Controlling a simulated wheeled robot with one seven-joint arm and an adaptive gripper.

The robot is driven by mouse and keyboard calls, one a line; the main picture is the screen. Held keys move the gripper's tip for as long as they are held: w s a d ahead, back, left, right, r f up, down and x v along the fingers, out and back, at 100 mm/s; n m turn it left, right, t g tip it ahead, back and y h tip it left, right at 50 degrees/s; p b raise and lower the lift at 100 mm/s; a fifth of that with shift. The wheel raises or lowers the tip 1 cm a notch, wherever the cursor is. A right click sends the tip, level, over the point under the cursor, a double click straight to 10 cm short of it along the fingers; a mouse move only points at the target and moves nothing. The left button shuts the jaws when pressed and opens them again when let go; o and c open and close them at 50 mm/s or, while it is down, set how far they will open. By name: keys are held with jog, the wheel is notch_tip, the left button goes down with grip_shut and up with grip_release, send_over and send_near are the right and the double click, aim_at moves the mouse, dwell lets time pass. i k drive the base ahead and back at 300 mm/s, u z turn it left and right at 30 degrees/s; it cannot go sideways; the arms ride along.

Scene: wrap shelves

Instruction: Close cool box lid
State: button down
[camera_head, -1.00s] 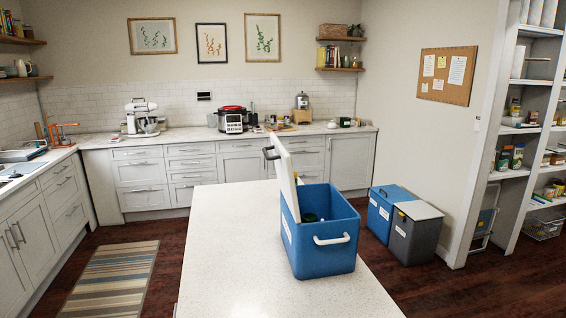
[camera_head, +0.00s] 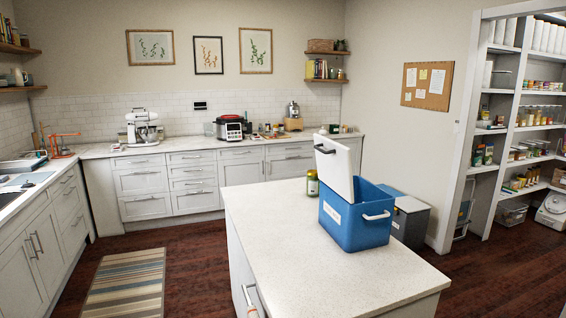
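A blue cool box (camera_head: 356,229) stands on the white island counter, toward its right side. Its white lid (camera_head: 336,172) is raised, standing up along the box's left side with a dark handle near its top. A white carry handle (camera_head: 376,216) shows on the box's front right side. The inside of the box is mostly hidden from this angle. My gripper is not in view.
The island counter (camera_head: 282,258) is clear in front and left of the box. A jar (camera_head: 312,184) stands behind it near the island's edge. A grey bin (camera_head: 412,222) stands on the floor beyond. A striped rug (camera_head: 126,284) lies at left; pantry shelves (camera_head: 510,130) stand right.

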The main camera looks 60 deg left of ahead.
aim_at(334, 159)
jog(key=k, duration=0.25)
jog(key=u, duration=1.75)
jog(key=i, duration=0.25)
jog(key=u, duration=0.05)
